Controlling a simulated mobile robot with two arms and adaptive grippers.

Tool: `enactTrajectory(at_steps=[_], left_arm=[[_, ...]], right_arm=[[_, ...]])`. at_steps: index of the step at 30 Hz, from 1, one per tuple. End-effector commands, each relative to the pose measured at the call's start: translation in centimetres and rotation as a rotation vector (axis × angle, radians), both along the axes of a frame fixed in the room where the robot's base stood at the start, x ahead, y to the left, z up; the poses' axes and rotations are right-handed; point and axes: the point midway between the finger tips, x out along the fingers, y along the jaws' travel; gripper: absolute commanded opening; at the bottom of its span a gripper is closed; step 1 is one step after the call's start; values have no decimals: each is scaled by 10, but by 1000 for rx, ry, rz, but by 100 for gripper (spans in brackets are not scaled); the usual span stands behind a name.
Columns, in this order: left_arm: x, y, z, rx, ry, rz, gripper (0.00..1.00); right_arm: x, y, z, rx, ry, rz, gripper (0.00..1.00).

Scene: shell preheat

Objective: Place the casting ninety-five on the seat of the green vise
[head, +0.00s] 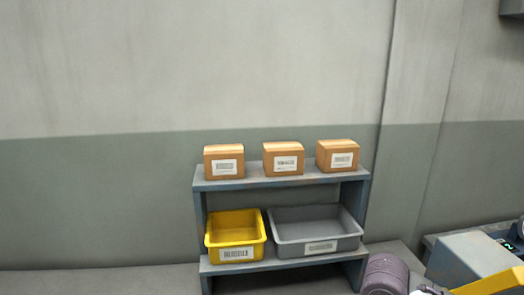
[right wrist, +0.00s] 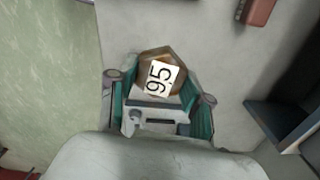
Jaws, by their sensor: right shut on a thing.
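The casting ninety-five (right wrist: 160,76) is a brown, roughly hexagonal piece with a white label reading 95 in the right wrist view. My right gripper (right wrist: 160,88) is shut on it, with a teal-sided finger on each side; the label faces the camera. The casting shows above a pale grey surface; I cannot tell how high it is. I cannot make out the green vise for certain in either view. My left gripper is not in view.
In the head view a blue-grey shelf (head: 281,260) carries three cardboard boxes, a yellow bin (head: 235,252) and a grey bin (head: 320,246). A grey machine (head: 472,262) stands at lower right. The right wrist view shows a reddish block (right wrist: 258,12) and a dark blue structure (right wrist: 280,122).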

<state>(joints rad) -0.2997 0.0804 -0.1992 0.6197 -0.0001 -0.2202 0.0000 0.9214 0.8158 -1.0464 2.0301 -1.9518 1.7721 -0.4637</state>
Motion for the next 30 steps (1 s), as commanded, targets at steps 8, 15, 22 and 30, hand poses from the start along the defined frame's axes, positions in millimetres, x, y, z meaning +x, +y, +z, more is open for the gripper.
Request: enactTrajectory(at_steps=[8, 15, 22, 30], left_arm=[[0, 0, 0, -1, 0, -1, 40], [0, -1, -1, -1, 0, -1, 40], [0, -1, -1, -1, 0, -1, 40], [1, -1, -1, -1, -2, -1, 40]], right_arm=[[-22, 5, 17, 1, -2, 683, 13], [-40, 6, 30, 0, 0, 1235, 13], [-50, 6, 36, 1, 1, 1548, 13], [-52, 6, 38, 1, 1, 1623, 13]])
